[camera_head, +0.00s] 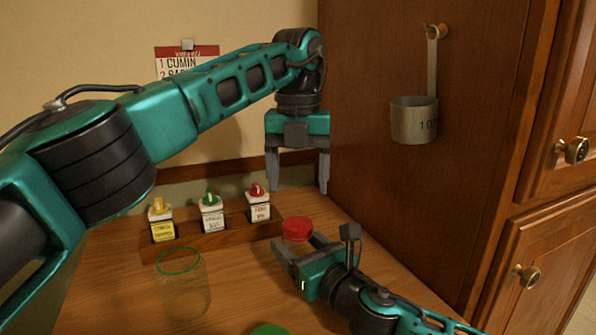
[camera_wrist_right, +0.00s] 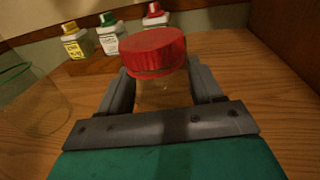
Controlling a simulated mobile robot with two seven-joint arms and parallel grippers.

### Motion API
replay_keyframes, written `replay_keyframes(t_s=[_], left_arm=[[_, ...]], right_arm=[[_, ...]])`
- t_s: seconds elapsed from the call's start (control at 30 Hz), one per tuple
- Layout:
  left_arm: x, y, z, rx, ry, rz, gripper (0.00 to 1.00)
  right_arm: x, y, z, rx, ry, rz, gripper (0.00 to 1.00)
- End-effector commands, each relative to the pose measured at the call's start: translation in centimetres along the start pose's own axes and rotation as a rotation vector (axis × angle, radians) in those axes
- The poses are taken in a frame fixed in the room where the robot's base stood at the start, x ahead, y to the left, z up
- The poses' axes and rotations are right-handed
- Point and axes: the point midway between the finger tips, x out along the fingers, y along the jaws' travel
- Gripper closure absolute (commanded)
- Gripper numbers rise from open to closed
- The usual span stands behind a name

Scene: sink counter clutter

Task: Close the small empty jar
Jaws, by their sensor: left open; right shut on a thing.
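A small clear jar (camera_wrist_right: 165,95) stands between the fingers of my right gripper (camera_head: 303,250), which is shut on it; the fingers show on both sides of it in the right wrist view. A red lid (camera_head: 298,229) sits on top of the jar and also shows in the right wrist view (camera_wrist_right: 153,50). It looks slightly tilted there; I cannot tell whether it is screwed tight. My left gripper (camera_head: 297,185) is open and empty, pointing down above and behind the red lid, apart from it.
A larger clear jar with a green rim (camera_head: 182,287) stands open at left. A green lid (camera_head: 270,329) lies at the front edge. Yellow (camera_head: 163,228), green-topped (camera_head: 211,217) and red-topped (camera_head: 258,207) spice bottles stand in a wooden rack (camera_head: 232,236). A metal cup (camera_head: 414,122) hangs on the cabinet.

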Motion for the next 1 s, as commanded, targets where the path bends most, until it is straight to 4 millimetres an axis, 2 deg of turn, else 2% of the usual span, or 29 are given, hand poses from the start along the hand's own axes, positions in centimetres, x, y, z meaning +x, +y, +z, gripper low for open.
replay_keyframes(t_s=[0.4, 0.6, 0.8, 1.0], left_arm=[[-0.55, 0.01, -0.03, -0.820, 0.001, 0.002, 0.26], [-0.72, 0.02, -0.05, -1.114, 0.002, 0.003, 0.26], [-0.79, 0.02, -0.06, -1.252, 0.002, 0.003, 0.26], [-0.80, 0.02, -0.06, -1.270, 0.002, 0.003, 0.26]], right_arm=[[0.00, -0.03, -0.02, 0.000, 0.000, -0.001, 1.00], [0.00, -0.03, -0.02, 0.000, 0.000, -0.001, 1.00], [0.00, -0.03, -0.02, 0.000, 0.000, -0.001, 1.00], [0.00, -0.03, -0.02, 0.000, 0.000, -0.001, 1.00]])
